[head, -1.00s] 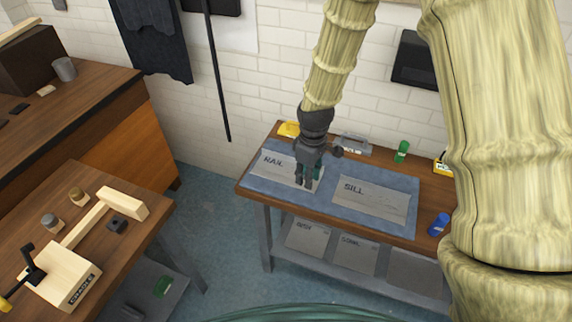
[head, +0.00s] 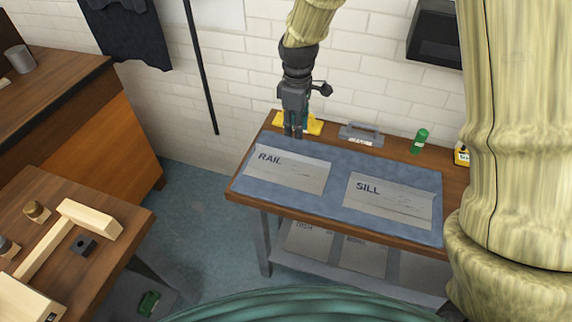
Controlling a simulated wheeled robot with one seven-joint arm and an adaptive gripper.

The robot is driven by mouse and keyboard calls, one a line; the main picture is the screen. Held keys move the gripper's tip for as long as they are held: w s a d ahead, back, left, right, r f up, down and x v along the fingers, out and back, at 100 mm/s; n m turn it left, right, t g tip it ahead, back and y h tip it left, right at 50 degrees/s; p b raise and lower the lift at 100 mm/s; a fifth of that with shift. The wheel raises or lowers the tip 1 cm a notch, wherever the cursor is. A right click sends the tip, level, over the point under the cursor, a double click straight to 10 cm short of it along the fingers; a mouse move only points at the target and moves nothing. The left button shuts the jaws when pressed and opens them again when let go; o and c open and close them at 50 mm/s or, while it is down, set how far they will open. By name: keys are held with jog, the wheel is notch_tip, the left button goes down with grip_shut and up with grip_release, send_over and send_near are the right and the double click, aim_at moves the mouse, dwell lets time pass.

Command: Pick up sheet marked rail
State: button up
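The sheet marked RAIL (head: 290,170) lies flat on the left part of a blue mat (head: 338,173) on the far workbench. The sheet marked SILL (head: 388,203) lies to its right on the same mat. My gripper (head: 293,135) points down at the back edge of the mat, behind the RAIL sheet in the picture and apart from it. No sheet shows in it. Its fingers are small and dark here, and I cannot tell whether they are open or shut.
Behind the mat are a yellow item (head: 313,125), a grey-handled item (head: 361,135), a green bottle (head: 420,141) and a yellow container (head: 462,155). Sheets lie on the lower shelf. A second bench (head: 118,258) with wooden parts stands at left. Blue floor lies between the benches.

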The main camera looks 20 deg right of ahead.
send_near(288, 164)
jog(key=shift+w+d+f+p, duration=0.2)
jog(key=shift+w+d+f, duration=0.15)
jog(key=shift+w+d, duration=0.2)
jog(key=shift+w+d+f+p, duration=0.2)
jog(key=shift+w+d+f, duration=0.15)
jog(key=shift+w+d, duration=0.15)
jog(key=shift+s+a+f+p, duration=0.1)
jog(key=shift+f+p, duration=0.3)
jog(key=shift+f, duration=1.05)
jog(key=shift+s+a+f+p, duration=0.1)
jog(key=shift+f+p, duration=0.3)
jog(key=shift+f, duration=1.05)
grip_shut()
